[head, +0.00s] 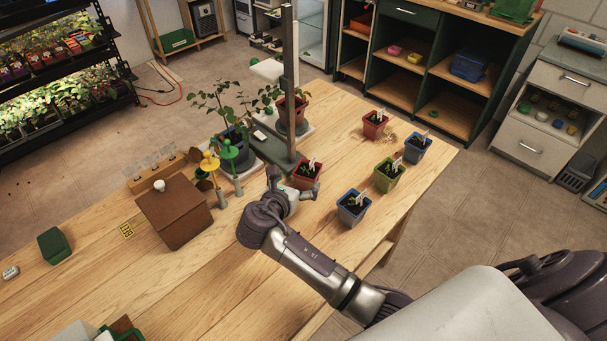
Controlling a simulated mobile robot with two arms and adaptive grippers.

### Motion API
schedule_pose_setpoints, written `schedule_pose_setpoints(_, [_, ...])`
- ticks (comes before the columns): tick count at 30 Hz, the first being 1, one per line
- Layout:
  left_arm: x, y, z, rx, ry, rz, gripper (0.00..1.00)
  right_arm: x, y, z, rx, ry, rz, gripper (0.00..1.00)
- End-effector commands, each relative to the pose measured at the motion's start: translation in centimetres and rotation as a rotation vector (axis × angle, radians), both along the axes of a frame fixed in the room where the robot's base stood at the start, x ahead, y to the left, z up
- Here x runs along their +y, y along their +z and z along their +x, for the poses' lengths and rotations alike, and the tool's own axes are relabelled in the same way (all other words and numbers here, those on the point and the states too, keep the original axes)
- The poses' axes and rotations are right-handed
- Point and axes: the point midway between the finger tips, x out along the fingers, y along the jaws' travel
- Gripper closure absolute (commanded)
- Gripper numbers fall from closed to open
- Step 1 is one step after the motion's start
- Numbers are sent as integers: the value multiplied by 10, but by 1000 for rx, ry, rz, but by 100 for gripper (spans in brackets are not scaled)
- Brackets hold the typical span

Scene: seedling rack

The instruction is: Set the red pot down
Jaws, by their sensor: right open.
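A small dark-red pot (307,173) with a seedling and a white label stands upright on the wooden table, right at my right gripper. My right gripper (304,191) is open at the near side of this pot. I cannot tell whether its fingers touch the pot. A second red pot (375,127) with a seedling and label stands farther back on the table, apart from the gripper. My left gripper is not in view.
Blue pots (352,209) (416,150) and an olive-green pot (388,176) stand to the right on the wooden table (280,260). A dark post (289,80) and potted plants (233,135) stand behind. A brown box (174,215) is at left.

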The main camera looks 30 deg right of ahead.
Motion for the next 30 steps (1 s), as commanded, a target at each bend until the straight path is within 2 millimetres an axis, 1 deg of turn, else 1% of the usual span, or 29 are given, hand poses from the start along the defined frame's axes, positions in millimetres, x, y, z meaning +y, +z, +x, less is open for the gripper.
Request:
schedule_pose_setpoints(1, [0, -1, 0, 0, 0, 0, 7, 9, 3, -7, -1, 2, 2, 7])
schedule_pose_setpoints(3, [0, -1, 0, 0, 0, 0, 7, 18, 9, -15, -1, 1, 2, 7])
schedule_pose_setpoints(6, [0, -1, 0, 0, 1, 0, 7, 28, 15, -25, 0, 1, 0, 7])
schedule_pose_setpoints(10, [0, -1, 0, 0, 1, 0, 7, 36, 20, -32, 0, 1, 0, 7])
schedule_pose_setpoints(14, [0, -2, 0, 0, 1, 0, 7, 39, 22, -35, 0, -1, -2, 7])
schedule_pose_setpoints(30, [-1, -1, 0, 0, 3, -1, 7, 39, 21, -34, 0, -1, -2, 7])
